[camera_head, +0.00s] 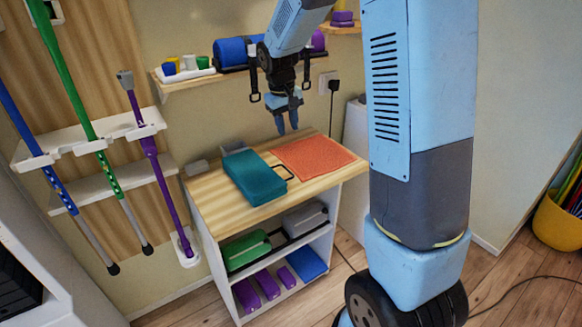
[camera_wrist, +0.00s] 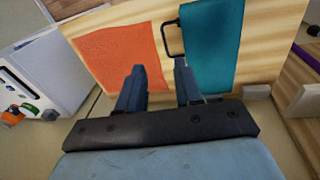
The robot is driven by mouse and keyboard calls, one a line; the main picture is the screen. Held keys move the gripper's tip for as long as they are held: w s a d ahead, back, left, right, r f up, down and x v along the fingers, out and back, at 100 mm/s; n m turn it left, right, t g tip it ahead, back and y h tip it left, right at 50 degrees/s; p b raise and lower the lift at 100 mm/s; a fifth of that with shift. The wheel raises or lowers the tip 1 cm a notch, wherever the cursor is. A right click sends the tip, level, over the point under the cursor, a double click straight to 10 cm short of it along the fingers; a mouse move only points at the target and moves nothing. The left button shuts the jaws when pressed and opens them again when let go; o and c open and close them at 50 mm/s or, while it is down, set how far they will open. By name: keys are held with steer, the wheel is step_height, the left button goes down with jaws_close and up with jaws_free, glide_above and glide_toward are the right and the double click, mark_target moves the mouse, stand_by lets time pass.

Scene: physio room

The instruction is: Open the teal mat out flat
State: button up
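The teal mat (camera_head: 255,178) lies as a folded, thick block on the wooden top of a low shelf unit. A black loop (camera_head: 284,172) sticks out from its right side. The mat also shows in the wrist view (camera_wrist: 210,45), at the upper right, with the loop (camera_wrist: 172,40) on its left edge. My gripper (camera_head: 288,128) hangs above the back of the top, behind and above the mat, fingers pointing down. Its fingers (camera_wrist: 158,68) stand apart with nothing between them, and it does not touch the mat.
A flat orange sheet (camera_head: 314,158) lies to the right of the mat. A small grey block (camera_head: 197,167) is at the top's back left corner. A wall shelf (camera_head: 185,82) with rolls is behind my arm. Poles (camera_head: 155,160) hang at left. Bare wood (camera_head: 208,200) shows at the front left.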

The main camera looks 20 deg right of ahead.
glide_toward(290, 172)
steer(key=shift+g, duration=0.3)
steer(key=f, duration=0.5)
steer(key=w+d+f, duration=0.1)
steer(key=f, duration=0.1)
steer(key=shift+w+f, duration=0.1)
steer(key=shift+f, duration=0.15)
steer(key=shift+c, duration=0.2)
jaws_close()
steer(key=shift+d, duration=0.15)
stand_by(0.9)
